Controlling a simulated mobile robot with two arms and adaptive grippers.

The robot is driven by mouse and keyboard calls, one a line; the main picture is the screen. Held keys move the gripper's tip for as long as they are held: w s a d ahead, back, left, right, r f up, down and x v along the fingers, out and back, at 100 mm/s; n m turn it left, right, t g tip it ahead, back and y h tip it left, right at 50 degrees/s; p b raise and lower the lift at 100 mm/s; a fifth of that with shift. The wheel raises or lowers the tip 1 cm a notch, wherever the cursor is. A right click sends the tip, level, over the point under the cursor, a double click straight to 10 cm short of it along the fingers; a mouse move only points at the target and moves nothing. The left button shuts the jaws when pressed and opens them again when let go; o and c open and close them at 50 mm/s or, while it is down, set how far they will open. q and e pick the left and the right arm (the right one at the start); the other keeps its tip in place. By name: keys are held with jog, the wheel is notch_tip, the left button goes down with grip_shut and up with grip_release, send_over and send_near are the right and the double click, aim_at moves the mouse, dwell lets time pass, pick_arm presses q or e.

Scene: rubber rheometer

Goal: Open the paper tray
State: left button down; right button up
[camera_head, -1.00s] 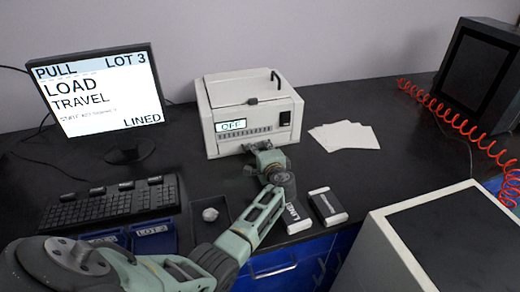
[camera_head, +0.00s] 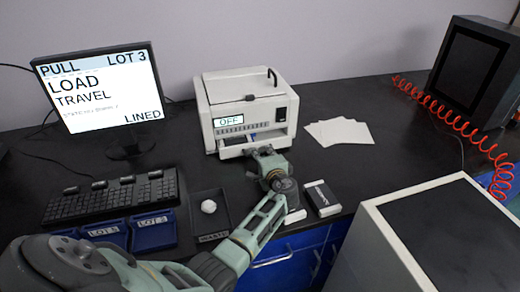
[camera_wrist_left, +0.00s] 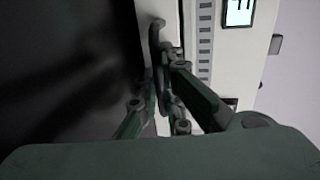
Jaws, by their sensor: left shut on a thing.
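The white printer-like machine (camera_head: 248,100) stands at the middle back of the bench, with OFF on its small display. Its paper tray (camera_head: 232,150) juts out a little from the low front, with a gap above its front wall and something blue inside. My left gripper (camera_head: 260,152) is at the tray front, shut on the tray handle. In the left wrist view, the dark curved handle (camera_wrist_left: 158,42) runs between the gripper's fingers (camera_wrist_left: 165,100), against the white tray front. The fingertips are partly hidden in both views. My right gripper is not in view.
White sheets (camera_head: 338,131) lie right of the machine. A keyboard (camera_head: 112,195), blue bins (camera_head: 152,230) and a dark waste tray (camera_head: 224,192) with a white lump lie left of my arm. A large white cabinet (camera_head: 380,235) stands front right.

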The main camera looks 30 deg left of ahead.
pick_arm(q)
jog(key=shift+w+a, duration=0.35)
jog(key=c, duration=2.2)
grip_release()
jog(key=shift+a+f, duration=0.1)
jog(key=shift+f, duration=0.05)
jog(key=o, duration=0.3)
jog(key=shift+r, duration=0.2)
jog(key=v, duration=1.2)
jog(key=shift+s, duration=0.1)
